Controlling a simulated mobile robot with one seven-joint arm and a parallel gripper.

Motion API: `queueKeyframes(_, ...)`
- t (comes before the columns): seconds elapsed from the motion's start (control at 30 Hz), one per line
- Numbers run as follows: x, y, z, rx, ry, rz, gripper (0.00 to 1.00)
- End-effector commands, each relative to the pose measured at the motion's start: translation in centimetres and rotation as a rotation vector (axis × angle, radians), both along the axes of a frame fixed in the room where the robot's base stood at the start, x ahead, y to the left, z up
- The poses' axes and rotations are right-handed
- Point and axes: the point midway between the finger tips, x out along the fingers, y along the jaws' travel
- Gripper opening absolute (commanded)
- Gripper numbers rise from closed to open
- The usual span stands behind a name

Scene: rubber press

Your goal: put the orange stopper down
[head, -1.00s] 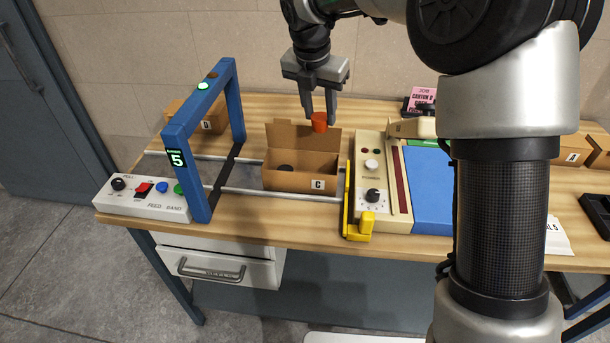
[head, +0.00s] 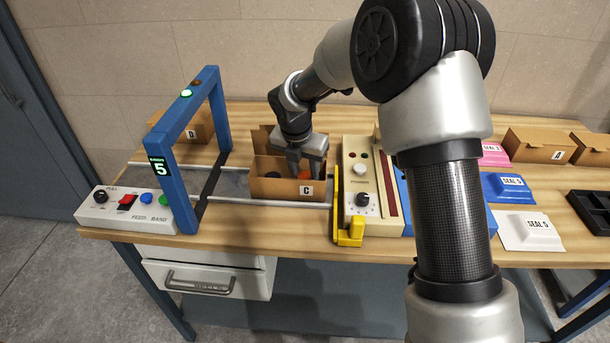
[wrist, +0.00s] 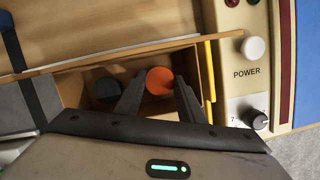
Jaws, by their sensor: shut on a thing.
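The orange stopper (wrist: 159,81) is held between the fingertips of my gripper (wrist: 158,88), which is shut on it. In the head view the stopper (head: 304,175) shows just below my gripper (head: 306,172), down inside the open carton C (head: 287,188). A dark round piece (wrist: 107,90) lies in the same carton, to the left of the stopper in the wrist view. I cannot tell whether the stopper touches the carton floor.
The blue gate (head: 171,160) stands left of carton C. The yellow lever (head: 349,233) and the cream control panel (head: 365,220) are close on its right. Carton D (head: 192,125) is behind the gate; carton A (head: 539,146) is far right.

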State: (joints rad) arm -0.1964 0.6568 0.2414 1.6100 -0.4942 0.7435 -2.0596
Motion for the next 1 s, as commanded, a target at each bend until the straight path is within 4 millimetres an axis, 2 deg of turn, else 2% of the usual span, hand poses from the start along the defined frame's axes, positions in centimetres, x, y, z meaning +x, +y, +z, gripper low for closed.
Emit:
queueKeyframes(0.07, 0.0, 0.0, -0.8, -0.002, 0.001, 0.001, 0.13)
queueKeyframes(0.4, 0.0, 0.0, -1.1, -0.001, 0.0, 0.0, 0.13)
queueKeyframes(0.43, 0.0, 0.0, -1.1, 0.0, -0.001, 0.0, 0.38)
queueKeyframes(0.53, 0.0, 0.0, -1.1, 0.0, 0.0, 0.0, 0.54)
queueKeyframes(0.83, 0.0, 0.0, -0.9, 0.0, -0.001, 0.0, 0.54)
queueKeyframes(1.0, -0.3, 0.2, 0.9, 0.001, -0.003, 0.0, 0.54)
